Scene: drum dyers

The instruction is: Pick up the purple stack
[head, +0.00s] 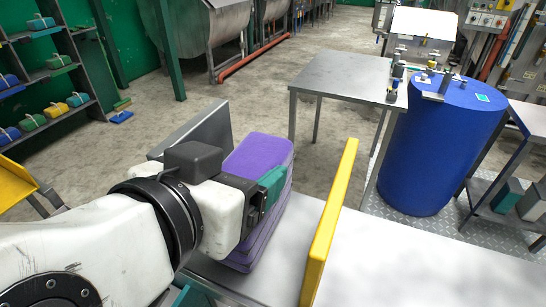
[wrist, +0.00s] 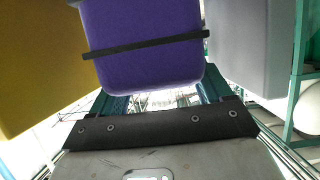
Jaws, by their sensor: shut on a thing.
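The purple stack (head: 262,157) is a block of soft-looking folded layers at the metal table, between a grey upright panel and a yellow upright panel. In the wrist view the purple stack (wrist: 140,65) fills the top middle, with a dark strap across it. My gripper (head: 268,190) is at the stack's near side, with one teal finger against it. In the wrist view my gripper (wrist: 165,98) has teal fingers on both sides of the stack's lower part. It is shut on the stack. The stack's underside is hidden, so I cannot tell whether it touches the table.
The yellow panel (head: 330,220) stands close right of the stack, the grey panel (head: 200,130) behind left. The white-grey tabletop (head: 400,265) is clear to the right. Beyond stand a steel table (head: 345,75) and a blue drum (head: 435,140). Shelves (head: 50,75) with coloured bundles are far left.

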